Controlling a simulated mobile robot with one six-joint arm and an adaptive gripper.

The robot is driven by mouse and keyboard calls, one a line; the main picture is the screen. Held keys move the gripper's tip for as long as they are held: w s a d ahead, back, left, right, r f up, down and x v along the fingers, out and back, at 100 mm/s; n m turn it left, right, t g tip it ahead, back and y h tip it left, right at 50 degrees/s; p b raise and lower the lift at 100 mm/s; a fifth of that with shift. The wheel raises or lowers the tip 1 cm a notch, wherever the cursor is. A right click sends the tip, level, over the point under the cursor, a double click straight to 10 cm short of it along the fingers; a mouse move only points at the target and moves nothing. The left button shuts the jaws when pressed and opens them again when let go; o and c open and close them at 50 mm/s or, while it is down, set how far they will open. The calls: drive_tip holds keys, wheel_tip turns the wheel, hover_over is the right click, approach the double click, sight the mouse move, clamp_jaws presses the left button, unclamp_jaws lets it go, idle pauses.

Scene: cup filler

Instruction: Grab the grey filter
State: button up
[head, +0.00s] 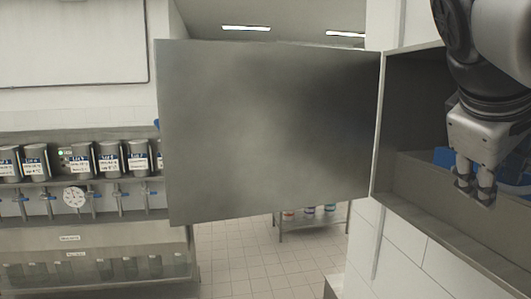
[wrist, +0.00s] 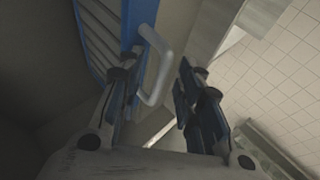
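A filter with grey slats (wrist: 98,35) and a blue frame shows at the upper left of the wrist view. A pale grey loop handle (wrist: 162,62) sticks out from its frame. My gripper (wrist: 155,88) is open, with one finger on each side of the handle in the picture; I cannot tell whether either finger touches it. In the head view my gripper (head: 475,190) is at the opening of a wall cabinet. Blue parts (head: 444,157) show behind it, and the rest there is hidden by my arm.
The open cabinet (head: 415,170) has its large grey door (head: 265,130) swung out to the left. A dispenser rack (head: 85,180) with several labelled cylinders stands at the left. A low shelf (head: 310,218) stands beyond the door. Tiled floor (head: 250,270) is clear below it.

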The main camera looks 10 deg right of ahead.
drive_tip(key=v, duration=1.2)
